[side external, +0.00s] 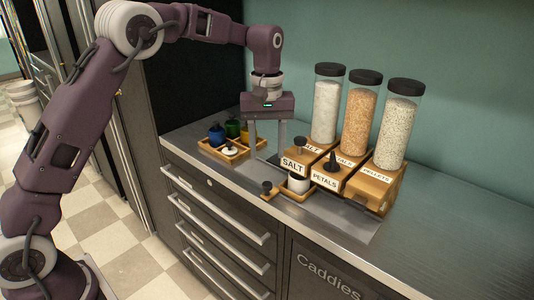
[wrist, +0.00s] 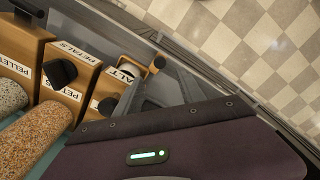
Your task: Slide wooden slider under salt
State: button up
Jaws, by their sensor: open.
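The wooden slider (side external: 282,191) is a small wooden piece with a dark knob at its left end and a white cup (side external: 298,182) at its right. It sits in front of the salt and petals dispensers; in the wrist view its cup (wrist: 131,67) and knob show beside the dispensers. The salt dispenser (side external: 325,112) is a clear, black-lidded cylinder of white grains on a wooden base labelled SALT (side external: 292,165). My gripper (side external: 267,150) points down, open and empty, left of the salt base and behind the slider. Fingertip height above the counter is unclear.
Petals (side external: 360,118) and pellets (side external: 397,135) dispensers stand right of the salt. A wooden tray (side external: 223,153) with coloured containers lies left of my gripper. The metal counter (side external: 440,210) is clear at right; its front edge runs close to the slider.

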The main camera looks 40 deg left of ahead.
jog(key=s+r, duration=0.3)
jog(key=r, duration=0.3)
jog(key=shift+a+r, duration=0.15)
jog(key=shift+r, duration=0.15)
dwell(0.4)
jog(key=s+r+m+t, duration=0.25)
jog(key=s+r, duration=0.35)
jog(key=s, duration=0.3)
jog(key=s+f+m+t, duration=0.1)
jog(key=s+f+m, duration=0.1)
jog(key=s, duration=0.8)
jog(key=s+f+m+t, duration=0.2)
jog(key=s+f+m, duration=0.1)
jog(key=s, duration=0.7)
jog(key=shift+s+d+f+m, duration=0.2)
jog(key=shift+s+d+m, duration=0.2)
jog(key=shift+m, duration=0.35)
